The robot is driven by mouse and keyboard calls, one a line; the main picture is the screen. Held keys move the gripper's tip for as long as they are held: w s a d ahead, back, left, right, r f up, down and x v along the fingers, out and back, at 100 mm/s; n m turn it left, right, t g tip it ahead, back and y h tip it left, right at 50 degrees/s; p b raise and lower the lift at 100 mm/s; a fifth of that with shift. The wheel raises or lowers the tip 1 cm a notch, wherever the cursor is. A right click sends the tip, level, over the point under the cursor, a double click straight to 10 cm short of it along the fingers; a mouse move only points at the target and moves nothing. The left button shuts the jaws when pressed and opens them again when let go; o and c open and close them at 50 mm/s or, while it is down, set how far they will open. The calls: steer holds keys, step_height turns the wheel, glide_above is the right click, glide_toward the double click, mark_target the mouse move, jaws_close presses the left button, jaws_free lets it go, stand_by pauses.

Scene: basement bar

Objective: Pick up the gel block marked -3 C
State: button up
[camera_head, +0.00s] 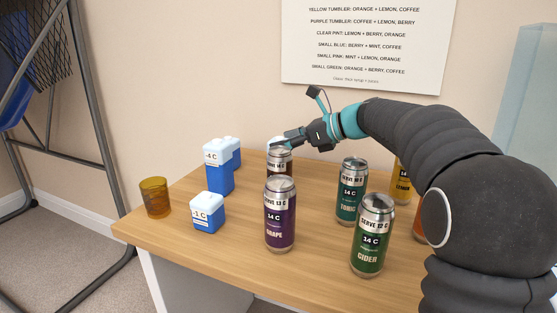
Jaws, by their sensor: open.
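Blue gel blocks with white tops stand on the wooden table. The tall one at the front left reads -4 C (218,178). The small one before it reads -1 C (208,216). Another block (235,152) stands partly hidden behind the -4 C block, and its label does not show. I cannot read a -3 C mark anywhere. My gripper (278,143) is open, above and behind a dark can (280,165) in the middle of the table. Something white (275,140) shows just behind my fingers, mostly hidden; I cannot tell what it is.
A grape can (280,222), a cider can (371,240), a tonic can (350,195) and a yellow can (402,186) stand to the right. An amber tumbler (155,197) stands at the table's left end. A recipe sign (365,45) hangs on the wall behind.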

steer(key=shift+x, duration=0.9)
steer(key=shift+d, duration=0.1)
steer(key=c, duration=1.4)
steer(key=shift+r, duration=0.1)
steer(key=shift+c, duration=0.2)
